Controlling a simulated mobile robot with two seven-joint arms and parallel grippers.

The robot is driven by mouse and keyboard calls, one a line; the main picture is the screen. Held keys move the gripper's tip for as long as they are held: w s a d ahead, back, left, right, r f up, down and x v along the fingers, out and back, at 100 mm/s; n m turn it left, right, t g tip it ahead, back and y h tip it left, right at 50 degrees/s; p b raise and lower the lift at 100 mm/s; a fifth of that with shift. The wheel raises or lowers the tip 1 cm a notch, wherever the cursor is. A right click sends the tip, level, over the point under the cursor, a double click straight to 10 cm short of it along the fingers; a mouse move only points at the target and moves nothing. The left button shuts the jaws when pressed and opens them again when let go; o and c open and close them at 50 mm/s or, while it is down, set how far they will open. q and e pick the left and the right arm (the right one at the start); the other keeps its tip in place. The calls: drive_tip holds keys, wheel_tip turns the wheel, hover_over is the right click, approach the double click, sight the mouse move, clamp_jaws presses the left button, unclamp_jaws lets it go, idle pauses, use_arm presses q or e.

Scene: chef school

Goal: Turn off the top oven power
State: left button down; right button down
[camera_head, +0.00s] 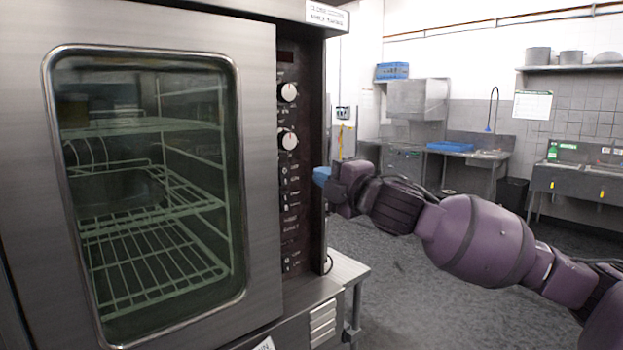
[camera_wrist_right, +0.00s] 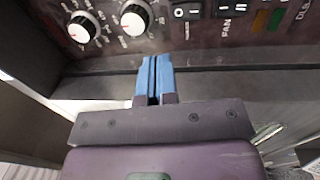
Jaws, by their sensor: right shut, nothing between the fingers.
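The oven (camera_head: 262,190) stands at the left with its steel door shut; racks show through the glass. Its dark control panel (camera_head: 298,225) has two white knobs, an upper one (camera_head: 288,92) and a lower one (camera_head: 288,139), with small switches (camera_head: 284,180) below. In the right wrist view the two knobs (camera_wrist_right: 136,18) are at the top left and switches (camera_wrist_right: 232,8) at the top right. My right gripper (camera_head: 321,175) is at the panel's right side. Its blue fingers (camera_wrist_right: 153,80) are together and empty, pointing at the panel, apparently short of it. My left gripper is not in view.
A small steel table (camera_head: 345,268) stands beside the oven base. Further back are sinks with a blue tray (camera_head: 450,147), a steel hood (camera_head: 418,98) and a shelf of pots (camera_head: 570,57). The grey floor between is open.

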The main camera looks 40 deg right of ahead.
drive_tip(key=s, duration=0.3)
drive_tip(key=shift+s+d+r, duration=0.1)
drive_tip(key=shift+r, duration=0.15)
idle(0.5)
wheel_tip(320, 180, down, 31)
drive_tip(key=s+m+g, duration=0.2)
drive_tip(key=m+g, duration=0.1)
drive_tip(key=m, duration=0.7)
drive_tip(key=s+a+f+m+g+h, duration=0.1)
drive_tip(key=s+a+f+m, duration=0.3)
drive_tip(key=s+f, duration=0.5)
drive_tip(key=s+a+f+m+g, duration=0.3)
drive_tip(key=s+a+f, duration=0.4)
drive_tip(key=f, duration=0.8)
drive_tip(key=shift+s+a+f+m+g+h, duration=0.15)
drive_tip(key=shift+s+a+m+g+h, duration=0.25)
drive_tip(key=shift+s, duration=0.8)
